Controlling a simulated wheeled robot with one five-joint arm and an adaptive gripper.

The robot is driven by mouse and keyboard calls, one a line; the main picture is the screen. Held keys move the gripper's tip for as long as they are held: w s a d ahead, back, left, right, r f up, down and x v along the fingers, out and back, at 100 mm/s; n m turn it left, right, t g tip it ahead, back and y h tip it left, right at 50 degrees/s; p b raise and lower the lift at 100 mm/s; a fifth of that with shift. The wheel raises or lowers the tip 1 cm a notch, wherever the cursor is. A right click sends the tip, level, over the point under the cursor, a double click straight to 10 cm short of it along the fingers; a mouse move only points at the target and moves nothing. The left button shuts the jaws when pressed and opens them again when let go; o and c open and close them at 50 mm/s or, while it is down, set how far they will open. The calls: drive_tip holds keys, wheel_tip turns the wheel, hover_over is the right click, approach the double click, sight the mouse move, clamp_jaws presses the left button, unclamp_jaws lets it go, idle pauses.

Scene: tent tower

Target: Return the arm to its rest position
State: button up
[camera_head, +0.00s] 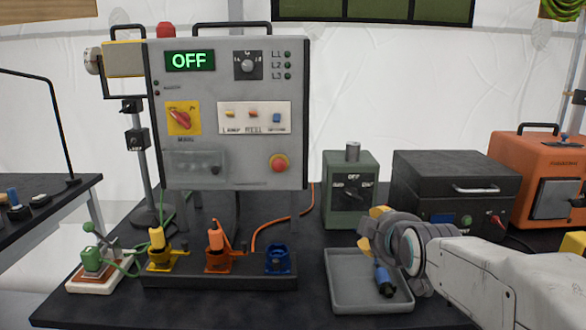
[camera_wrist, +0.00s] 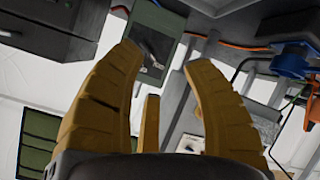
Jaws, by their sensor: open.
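My arm enters from the right in the head view. My gripper (camera_head: 378,222) is above the grey tray (camera_head: 345,294), with its yellow fingers pointing left. In the wrist view my gripper (camera_wrist: 165,58) has its fingers spread apart, with nothing seen between them. A blue plug (camera_head: 385,280) shows at the tray, below the gripper and apart from its fingers. Part of the wrist hides the tray's right side.
A control panel (camera_head: 230,100) reading OFF stands behind yellow, orange and blue sockets (camera_head: 278,261). A green switch box (camera_head: 350,195), black case (camera_head: 455,185) and orange machine (camera_head: 540,165) stand behind the arm. A green plug (camera_head: 91,260) is at left.

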drive_tip(key=s+r+m+g+p, duration=0.2)
drive_tip(key=s+m+g+p, duration=0.2)
drive_tip(key=s+p, duration=0.4)
drive_tip(key=s+r+m+g+p, duration=0.2)
drive_tip(key=s+g+p, duration=0.3)
drive_tip(key=s, duration=1.7)
drive_tip(key=shift+s+m+p, duration=0.2)
drive_tip(key=shift+m+p, duration=0.7)
drive_tip(key=shift+p, duration=1.1)
drive_tip(key=shift+w, duration=0.1)
